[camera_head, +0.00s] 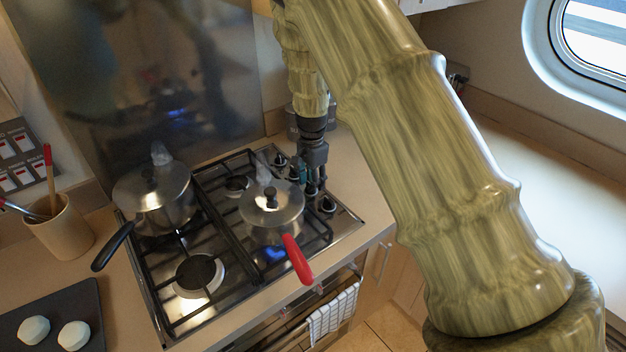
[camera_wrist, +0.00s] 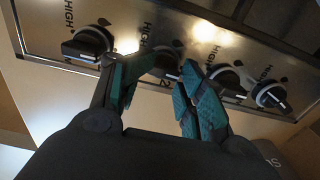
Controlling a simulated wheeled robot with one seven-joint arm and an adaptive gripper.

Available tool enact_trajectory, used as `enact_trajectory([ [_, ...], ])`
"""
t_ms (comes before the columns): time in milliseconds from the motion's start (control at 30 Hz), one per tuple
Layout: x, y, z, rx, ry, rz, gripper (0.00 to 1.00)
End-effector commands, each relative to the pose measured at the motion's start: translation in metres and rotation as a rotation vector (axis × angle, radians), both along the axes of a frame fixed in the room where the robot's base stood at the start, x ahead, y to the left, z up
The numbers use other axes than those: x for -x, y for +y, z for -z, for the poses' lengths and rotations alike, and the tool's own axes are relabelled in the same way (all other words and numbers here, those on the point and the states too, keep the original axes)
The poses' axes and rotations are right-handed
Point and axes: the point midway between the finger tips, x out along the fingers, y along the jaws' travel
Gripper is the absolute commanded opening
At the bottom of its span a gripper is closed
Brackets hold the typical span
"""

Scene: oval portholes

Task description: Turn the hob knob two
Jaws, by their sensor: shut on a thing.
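The hob (camera_head: 160,300) has a row of black knobs along its right side. In the wrist view the fingers of my gripper (camera_wrist: 167,70) are closed around the second knob from the left (camera_wrist: 166,55), with a "2" printed just beside it. That knob is partly hidden by the fingers, so its pointer cannot be read. In the head view my gripper (camera_head: 314,186) points down onto the knob row and covers the held knob. Other knobs show at the near end (camera_head: 327,205) and the far end (camera_head: 280,160); in the wrist view others sit at left (camera_wrist: 88,45) and right (camera_wrist: 271,96).
A lidded pot with a red handle (camera_head: 272,205) stands close left of my gripper. Another pot with a black handle (camera_head: 153,195) stands further left. Both steam. A utensil pot (camera_head: 60,228) and dark tray (camera_head: 50,325) lie left.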

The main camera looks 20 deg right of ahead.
Motion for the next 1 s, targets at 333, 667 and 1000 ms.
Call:
enact_trajectory([
  [333,-0.0010,0.0020,0.0027,-0.002,-0.002,0.003,0.14],
  [667,-0.0007,-0.0002,0.0011,-0.001,-0.002,0.004,0.54],
  [1000,-0.0010,-0.0003,0.0001,0.000,-0.002,0.003,0.54],
])
